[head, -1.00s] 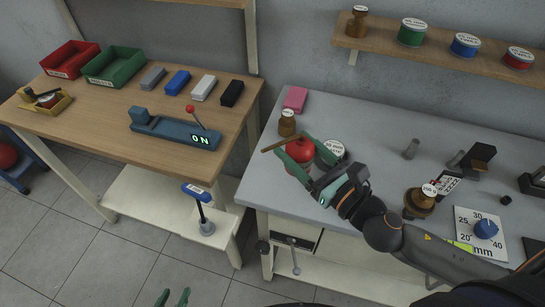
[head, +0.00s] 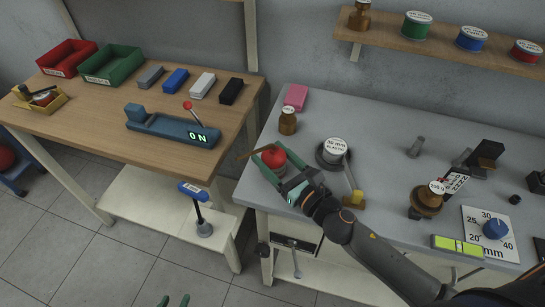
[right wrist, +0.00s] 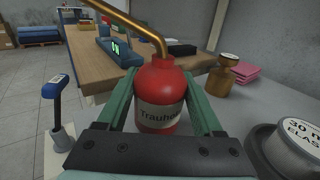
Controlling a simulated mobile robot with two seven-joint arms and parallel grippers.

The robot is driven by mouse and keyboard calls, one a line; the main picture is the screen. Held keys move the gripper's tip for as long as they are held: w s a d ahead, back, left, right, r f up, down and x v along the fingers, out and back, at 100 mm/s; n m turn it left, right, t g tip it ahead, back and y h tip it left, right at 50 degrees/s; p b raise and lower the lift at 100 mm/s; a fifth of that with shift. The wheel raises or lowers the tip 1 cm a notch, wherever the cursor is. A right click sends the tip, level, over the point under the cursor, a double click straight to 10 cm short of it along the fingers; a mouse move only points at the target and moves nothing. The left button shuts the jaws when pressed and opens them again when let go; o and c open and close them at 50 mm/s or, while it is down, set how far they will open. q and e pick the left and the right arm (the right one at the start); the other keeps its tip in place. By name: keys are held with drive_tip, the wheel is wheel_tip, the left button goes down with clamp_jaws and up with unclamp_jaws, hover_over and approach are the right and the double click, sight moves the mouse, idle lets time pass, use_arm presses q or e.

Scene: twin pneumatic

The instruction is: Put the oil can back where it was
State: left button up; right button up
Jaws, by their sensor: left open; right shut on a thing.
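The red oil can (head: 273,157) with its thin brass spout is at the left end of the grey bench (head: 355,226), near its front-left edge. My right gripper (head: 269,163) is shut around the can body, and the can looks upright. In the right wrist view the can (right wrist: 160,95) sits between the green fingers, its label partly hidden by the gripper. I cannot tell whether its base touches the bench. My left gripper (head: 174,301) shows only its green fingertips at the bottom edge, apart and empty.
A wooden bench (head: 85,118) with a blue switch box (head: 172,127) reading ON lies left, across a gap.

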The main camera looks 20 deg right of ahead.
drive_tip(key=shift+f, duration=0.1)
drive_tip(key=o, duration=1.4)
drive_tip(key=shift+r, duration=0.25)
drive_tip(key=b+v, duration=0.1)
drive_tip(key=v, duration=0.2)
drive_tip(key=b+v, duration=0.1)
drive_tip(key=v, duration=0.2)
drive_tip(key=b+v, duration=0.1)
drive_tip(key=v, duration=0.3)
drive_tip(key=shift+s+f, duration=0.1)
drive_tip(key=shift+f, duration=0.2)
drive_tip(key=shift+b+v, duration=0.45)
drive_tip(key=shift+v, duration=0.5)
drive_tip(key=shift+r, duration=0.2)
